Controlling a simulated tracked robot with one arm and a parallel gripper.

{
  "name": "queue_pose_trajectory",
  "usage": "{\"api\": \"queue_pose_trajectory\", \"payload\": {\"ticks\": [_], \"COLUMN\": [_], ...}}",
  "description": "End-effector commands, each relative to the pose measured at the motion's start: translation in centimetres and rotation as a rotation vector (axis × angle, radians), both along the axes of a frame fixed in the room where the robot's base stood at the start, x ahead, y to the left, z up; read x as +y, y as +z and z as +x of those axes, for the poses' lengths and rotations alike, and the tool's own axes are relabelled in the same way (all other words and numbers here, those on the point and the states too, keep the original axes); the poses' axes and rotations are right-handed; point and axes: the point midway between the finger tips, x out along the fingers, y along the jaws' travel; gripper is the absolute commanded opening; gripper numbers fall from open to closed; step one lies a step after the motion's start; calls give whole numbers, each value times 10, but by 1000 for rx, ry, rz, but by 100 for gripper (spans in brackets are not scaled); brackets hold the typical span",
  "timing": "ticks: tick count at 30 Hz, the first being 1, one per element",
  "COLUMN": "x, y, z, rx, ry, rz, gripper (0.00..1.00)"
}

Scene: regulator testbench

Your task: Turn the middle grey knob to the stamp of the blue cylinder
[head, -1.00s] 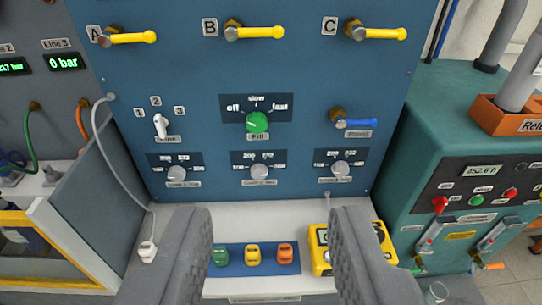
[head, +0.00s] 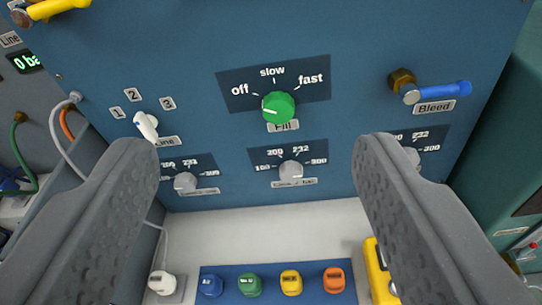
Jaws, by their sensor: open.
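The middle grey knob (head: 291,171) sits on a dark scale plate in the lower row of the blue panel, with marks around it that seem to read 100, 200, 232 and 300. The blue cylinder (head: 210,286) stands at the left end of a blue strip on the white shelf; its stamp is too small to read. My gripper (head: 262,150) is open and empty. Its two fingers stand wide apart, left and right of the middle knob, and touch nothing that I can see.
A green Fill knob (head: 279,106) sits just above the middle knob. Grey knobs (head: 185,182) and (head: 412,157) flank it, the right one partly hidden by my finger. A blue Bleed lever (head: 437,92) sticks out at upper right. Green, yellow and orange cylinders (head: 291,282) share the strip.

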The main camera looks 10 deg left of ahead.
Motion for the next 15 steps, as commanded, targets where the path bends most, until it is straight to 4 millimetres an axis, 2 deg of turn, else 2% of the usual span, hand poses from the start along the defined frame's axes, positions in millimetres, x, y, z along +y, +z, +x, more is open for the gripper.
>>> {"api": "queue_pose_trajectory", "payload": {"ticks": [1,3,5,6,10,15], "x": [0,0,1,2,5,13], "y": [-18,-42,-64,-82,-130,-195], "z": [20,44,62,73,100,121], "rx": [8,0,-6,-5,-25,-47], "ry": [6,9,12,13,11,-5], "rz": [32,79,119,148,243,376], "gripper": [61,61,61,61,61,61]}}
